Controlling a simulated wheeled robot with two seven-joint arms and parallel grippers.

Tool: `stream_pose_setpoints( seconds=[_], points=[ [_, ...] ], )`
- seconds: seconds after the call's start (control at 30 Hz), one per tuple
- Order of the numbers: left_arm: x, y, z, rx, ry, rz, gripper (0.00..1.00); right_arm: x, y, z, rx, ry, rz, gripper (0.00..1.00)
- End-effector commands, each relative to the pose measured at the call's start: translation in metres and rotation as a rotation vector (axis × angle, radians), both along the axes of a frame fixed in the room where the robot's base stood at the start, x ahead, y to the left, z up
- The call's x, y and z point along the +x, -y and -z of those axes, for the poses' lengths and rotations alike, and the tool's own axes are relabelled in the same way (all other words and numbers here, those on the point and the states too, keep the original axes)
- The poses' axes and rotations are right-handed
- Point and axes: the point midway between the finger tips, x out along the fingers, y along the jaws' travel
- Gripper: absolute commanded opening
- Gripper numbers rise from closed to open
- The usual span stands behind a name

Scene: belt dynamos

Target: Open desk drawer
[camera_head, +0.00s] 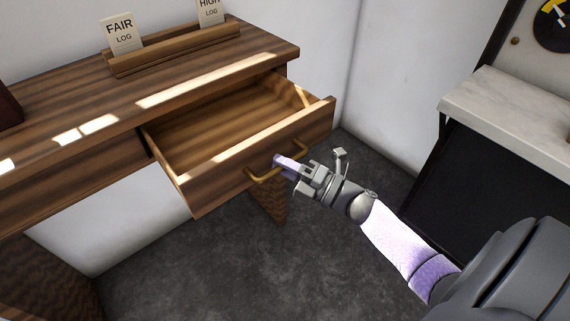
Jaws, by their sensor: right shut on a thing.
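The wooden desk (200,82) stands along the wall at the left. Its right drawer (215,125) is pulled well out, and its inside looks empty. A brass bar handle (262,178) is on the drawer's front. My right gripper (283,164) is at the handle, shut on it near the middle of the bar. The fingers hide part of the handle. My left gripper is not in view.
A wooden rack (170,52) with cards marked FAIR LOG (122,34) and HIGH LOG (210,10) stands on the desk top. A marble-topped dark cabinet (510,115) stands at the right. Grey floor (210,270) lies open in front of the drawer.

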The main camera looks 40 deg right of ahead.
Motion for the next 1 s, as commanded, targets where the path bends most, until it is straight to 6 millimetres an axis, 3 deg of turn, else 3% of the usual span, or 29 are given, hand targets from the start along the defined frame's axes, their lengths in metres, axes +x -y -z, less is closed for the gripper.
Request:
stream_pose_setpoints(
  seconds=[0.23, 0.27, 0.4, 0.73, 1.0],
  points=[
    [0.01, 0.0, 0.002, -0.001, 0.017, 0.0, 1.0, 0.0, 0.0, 0.001, 0.0, -0.001, 0.0, 0.0],
    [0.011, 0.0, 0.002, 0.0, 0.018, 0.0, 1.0, 0.0, 0.0, 0.001, 0.0, -0.001, 0.0, 0.24],
    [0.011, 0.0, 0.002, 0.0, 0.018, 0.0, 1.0, 0.0, 0.0, 0.0, 0.0, -0.001, 0.0, 0.54],
    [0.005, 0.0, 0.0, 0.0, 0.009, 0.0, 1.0, -0.004, 0.002, 0.001, 0.001, 0.0, 0.0, 0.56],
    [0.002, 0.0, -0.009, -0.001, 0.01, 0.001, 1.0, -0.061, 0.031, 0.012, 0.0, -0.005, 0.002, 0.56]
  ],
)
